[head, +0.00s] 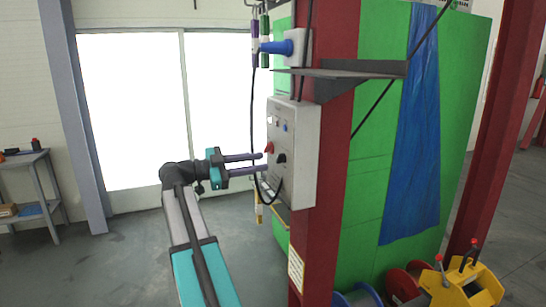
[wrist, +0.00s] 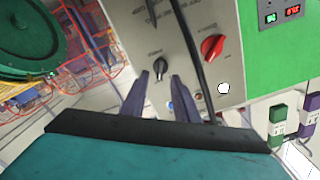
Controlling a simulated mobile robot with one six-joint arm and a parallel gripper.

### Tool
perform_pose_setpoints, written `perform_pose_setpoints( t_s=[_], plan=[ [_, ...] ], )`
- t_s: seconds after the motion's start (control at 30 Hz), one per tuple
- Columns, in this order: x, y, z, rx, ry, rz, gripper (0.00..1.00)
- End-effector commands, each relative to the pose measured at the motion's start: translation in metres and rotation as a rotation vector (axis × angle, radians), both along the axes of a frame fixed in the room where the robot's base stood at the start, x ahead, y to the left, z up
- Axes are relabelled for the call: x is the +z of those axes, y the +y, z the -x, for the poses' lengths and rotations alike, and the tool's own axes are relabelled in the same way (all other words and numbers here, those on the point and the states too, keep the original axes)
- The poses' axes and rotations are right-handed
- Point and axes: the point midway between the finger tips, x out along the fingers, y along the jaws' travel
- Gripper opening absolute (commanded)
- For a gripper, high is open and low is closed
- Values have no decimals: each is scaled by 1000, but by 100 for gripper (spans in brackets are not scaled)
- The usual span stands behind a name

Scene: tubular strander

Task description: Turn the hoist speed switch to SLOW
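A grey control box (head: 292,150) is mounted on the red column. It carries a black rotary knob (wrist: 160,68) with a pale pointer mark and a red rotary knob (wrist: 213,47). The lettering is too small to read, so I cannot confirm which is the hoist speed switch. In the head view the black knob (head: 281,158) is near my fingertips. My gripper (head: 264,162) reaches in from the left, open. In the wrist view my gripper (wrist: 160,78) has its two purple fingers apart, with the black knob between and just past their tips. Contact cannot be told.
A black cable (wrist: 190,40) hangs across the panel between the two knobs, close to my right finger in the wrist view. A grey shelf (head: 340,73) juts out above the box. A blue indicator (wrist: 170,105) and white button (wrist: 223,88) are nearby.

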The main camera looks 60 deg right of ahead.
Motion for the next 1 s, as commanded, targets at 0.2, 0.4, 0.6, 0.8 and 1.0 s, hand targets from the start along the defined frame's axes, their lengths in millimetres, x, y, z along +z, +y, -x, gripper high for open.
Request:
perform_pose_setpoints(
  t_s=[0.2, 0.4, 0.6, 0.8, 1.0],
  plan=[
    [2, -24, 19, -1, 1, -1, 27],
    [1, -39, 29, 0, 0, 0, 27],
    [0, -44, 33, 0, 0, 0, 27],
    [0, -44, 32, 1, 0, 0, 27],
    [0, -44, 32, 1, 0, 0, 0]
  ],
)
